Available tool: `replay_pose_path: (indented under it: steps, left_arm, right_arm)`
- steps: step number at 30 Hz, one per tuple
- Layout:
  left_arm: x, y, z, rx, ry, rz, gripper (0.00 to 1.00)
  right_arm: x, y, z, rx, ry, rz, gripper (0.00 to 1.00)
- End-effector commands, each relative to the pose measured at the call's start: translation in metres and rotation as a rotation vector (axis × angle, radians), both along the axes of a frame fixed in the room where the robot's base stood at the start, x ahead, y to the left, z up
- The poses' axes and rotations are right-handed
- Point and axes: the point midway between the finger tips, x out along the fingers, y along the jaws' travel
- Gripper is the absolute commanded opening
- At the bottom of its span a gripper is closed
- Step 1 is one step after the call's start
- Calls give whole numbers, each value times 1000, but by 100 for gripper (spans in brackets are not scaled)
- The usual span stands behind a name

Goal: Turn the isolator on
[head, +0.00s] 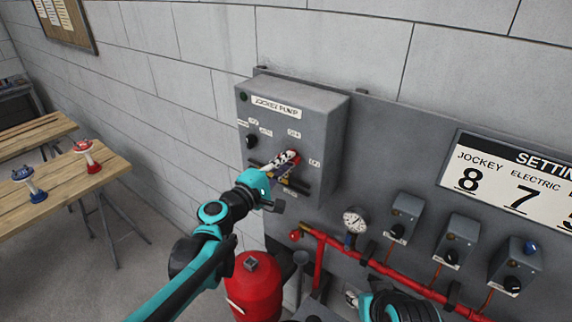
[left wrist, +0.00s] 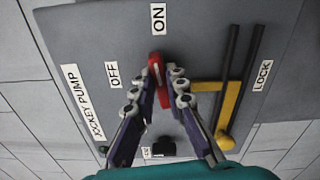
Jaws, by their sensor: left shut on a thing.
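The isolator is a red handle (head: 296,154) on the front of the grey jockey pump box (head: 325,120). In the left wrist view the red handle (left wrist: 157,65) stands between my fingers, its tip towards the ON label (left wrist: 158,17). The OFF label (left wrist: 112,73) lies to its left and the LOCK label (left wrist: 262,76) to its right. My left gripper (head: 284,163) is at the box front, shut on the handle; it also shows in the left wrist view (left wrist: 155,85). The fingers hide part of the handle. My right gripper is not in view.
A dark knob (head: 251,141) is on the box's left side. Yellow and black bars (left wrist: 232,95) lie beside the handle. Below are a pressure gauge (head: 355,220), red pipes (head: 340,246) and a red tank (head: 254,290). A wooden table (head: 60,185) stands at left.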

Motion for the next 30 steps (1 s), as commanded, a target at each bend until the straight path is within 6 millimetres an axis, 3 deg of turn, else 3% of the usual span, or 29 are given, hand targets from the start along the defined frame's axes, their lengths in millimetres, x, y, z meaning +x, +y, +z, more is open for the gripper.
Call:
replay_pose_path:
  steps: [12, 28, 29, 30]
  left_arm:
    - [1, 0, 0, 135, -99, 1, 0]
    - [1, 0, 0, 152, -111, 1, 0]
    - [1, 0, 0, 152, -111, 1, 20]
    - [1, 0, 0, 152, -111, 1, 31]
  right_arm:
    - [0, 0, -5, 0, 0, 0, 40]
    - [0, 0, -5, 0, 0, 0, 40]
    - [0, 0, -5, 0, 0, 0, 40]
    - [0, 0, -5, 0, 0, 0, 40]
